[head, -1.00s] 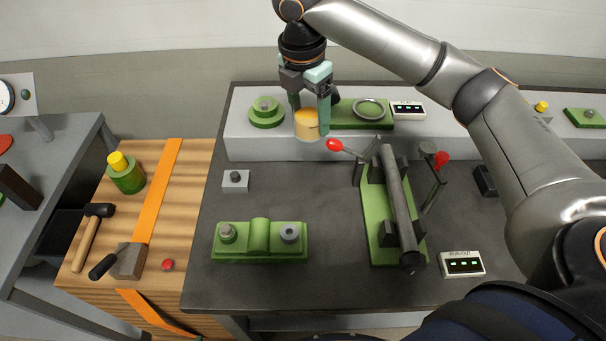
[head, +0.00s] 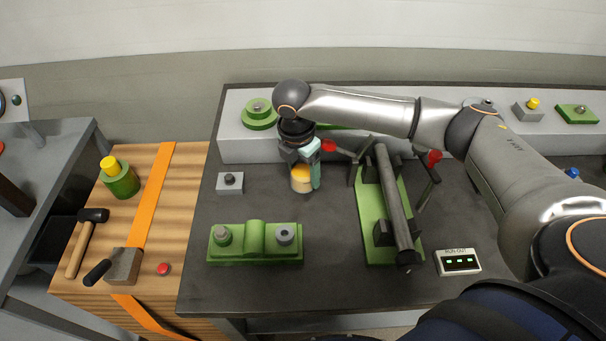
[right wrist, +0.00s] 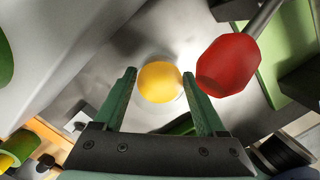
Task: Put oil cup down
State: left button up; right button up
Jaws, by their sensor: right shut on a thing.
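The oil cup (head: 301,182), a clear cup with amber-yellow contents, is upright in my right gripper (head: 304,174). The gripper points down and is shut on the cup. In the right wrist view the yellow top of the cup (right wrist: 160,82) sits between the two green fingers (right wrist: 161,104). The cup is over the dark bench top (head: 320,215), behind the green split case. I cannot tell whether its bottom touches the bench. My left gripper is not in view.
A red lever knob (head: 329,145) is close on the right, also large in the right wrist view (right wrist: 230,66). A green fixture with a shaft (head: 392,200) stands right. A small grey block (head: 230,183) is left. The green split case (head: 256,244) lies in front.

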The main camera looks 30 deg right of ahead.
jog(key=shift+f, duration=0.9)
jog(key=o, duration=1.6)
jog(key=shift+f, duration=0.1)
jog(key=shift+c, duration=0.2)
notch_tip(320, 180, up, 12)
jog(key=a, duration=0.1)
jog(key=shift+s+a, duration=0.2)
jog(key=shift+s, duration=0.05)
